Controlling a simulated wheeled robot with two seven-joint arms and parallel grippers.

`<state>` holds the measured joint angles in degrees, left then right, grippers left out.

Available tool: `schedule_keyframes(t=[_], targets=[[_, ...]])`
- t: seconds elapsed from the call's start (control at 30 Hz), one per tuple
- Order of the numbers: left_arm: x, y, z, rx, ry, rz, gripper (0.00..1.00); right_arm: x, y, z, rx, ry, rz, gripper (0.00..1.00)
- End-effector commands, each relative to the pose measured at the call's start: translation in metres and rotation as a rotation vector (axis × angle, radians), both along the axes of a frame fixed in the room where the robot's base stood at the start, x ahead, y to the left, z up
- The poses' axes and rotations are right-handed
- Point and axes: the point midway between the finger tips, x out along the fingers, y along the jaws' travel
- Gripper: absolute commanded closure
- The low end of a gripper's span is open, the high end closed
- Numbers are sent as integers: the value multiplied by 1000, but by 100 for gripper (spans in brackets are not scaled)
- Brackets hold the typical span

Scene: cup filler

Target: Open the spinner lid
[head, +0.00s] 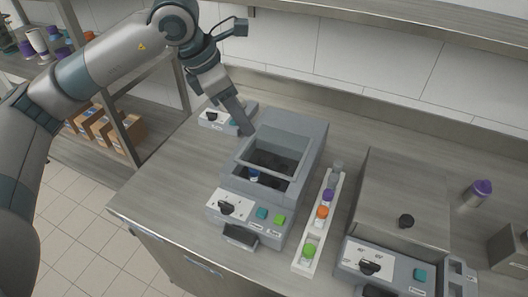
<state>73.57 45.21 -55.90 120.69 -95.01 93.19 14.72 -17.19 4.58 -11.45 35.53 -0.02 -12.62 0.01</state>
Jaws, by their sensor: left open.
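Two grey machines stand on the metal counter, and I cannot read a label that says which is the spinner. The middle machine (307,166) has a raised frame around a dark opening or window, with a blue-capped item visible inside. My right gripper is not in view.
A white rack (310,262) with coloured-capped tubes lies between the machines. A small control box (212,119) stands behind the left gripper. A purple-capped bottle (477,195) is at the right. Shelves with boxes (97,122) are left of the counter. The counter's front left is clear.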

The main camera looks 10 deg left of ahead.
Motion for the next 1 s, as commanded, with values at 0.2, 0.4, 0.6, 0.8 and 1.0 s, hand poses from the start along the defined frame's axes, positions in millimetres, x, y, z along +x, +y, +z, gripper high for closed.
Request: schedule_keyframes(t=[0.2, 0.4, 0.6, 0.8, 1.0], targets=[[8, -13, -39, -1, 3, -2, 57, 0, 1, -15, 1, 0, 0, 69], [16, -24, -72, 0, 2, -2, 57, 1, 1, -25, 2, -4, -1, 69], [23, -34, -102, -1, 3, -1, 57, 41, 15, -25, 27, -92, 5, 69], [28, -42, -123, -1, 2, -1, 57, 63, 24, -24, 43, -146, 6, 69], [31, -45, -133, 1, 1, 0, 57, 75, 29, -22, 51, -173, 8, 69]])
